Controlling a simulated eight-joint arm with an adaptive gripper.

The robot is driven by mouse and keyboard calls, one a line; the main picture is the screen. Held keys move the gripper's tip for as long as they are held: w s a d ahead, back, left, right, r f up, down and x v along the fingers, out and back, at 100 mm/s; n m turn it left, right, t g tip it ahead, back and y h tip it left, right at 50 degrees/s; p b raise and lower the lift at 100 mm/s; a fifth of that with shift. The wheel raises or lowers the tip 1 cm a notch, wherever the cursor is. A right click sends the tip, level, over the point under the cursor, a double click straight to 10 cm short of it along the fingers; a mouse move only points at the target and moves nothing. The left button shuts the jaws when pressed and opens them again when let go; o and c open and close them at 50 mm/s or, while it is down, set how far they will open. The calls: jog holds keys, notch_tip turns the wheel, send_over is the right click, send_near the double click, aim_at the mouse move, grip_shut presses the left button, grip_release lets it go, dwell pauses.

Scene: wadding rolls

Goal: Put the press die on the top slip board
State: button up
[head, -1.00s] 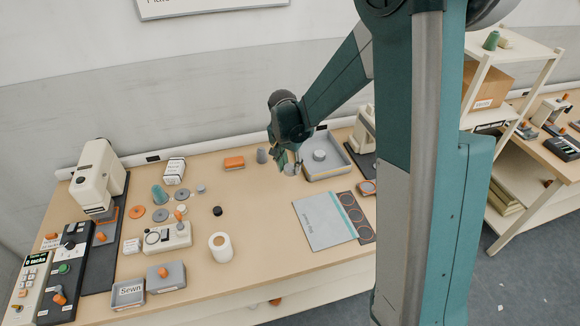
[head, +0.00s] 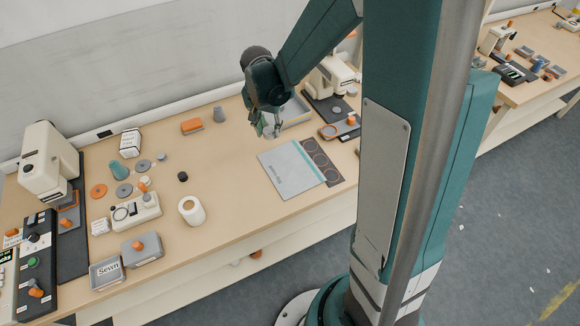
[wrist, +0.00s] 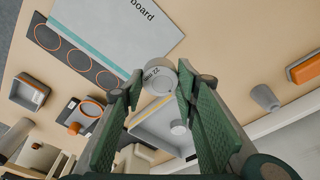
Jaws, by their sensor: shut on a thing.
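My gripper (wrist: 158,88) is shut on a short grey cylinder marked 22, which I take as the press die (wrist: 158,74). In the head view my gripper (head: 268,130) hangs above the table, just beyond the far edge of the slip board. The die is mostly hidden there by the fingers. The top slip board (head: 284,174) is a flat pale grey sheet with a teal stripe, lying on the table. It also shows at the top of the wrist view (wrist: 112,28), with nothing on it. The die is apart from the board.
A dark strip with orange rings (head: 323,160) lies along the board's right side. A grey tray (wrist: 140,128) with a round piece inside is behind my gripper. An orange block (head: 192,126) and grey cone (head: 219,115) stand left.

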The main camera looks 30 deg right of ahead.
send_over(291, 167)
jog(key=shift+s+a, duration=0.15)
dwell(0.5)
jog(key=shift+f+b, duration=0.75)
jog(key=shift+f, duration=2.15)
jog(key=shift+f+b, duration=0.45)
jog(key=shift+f, duration=1.6)
jog(key=shift+f, duration=0.15)
jog(key=o, duration=1.1)
jog(key=shift+c, duration=0.2)
jog(key=shift+r, duration=0.2)
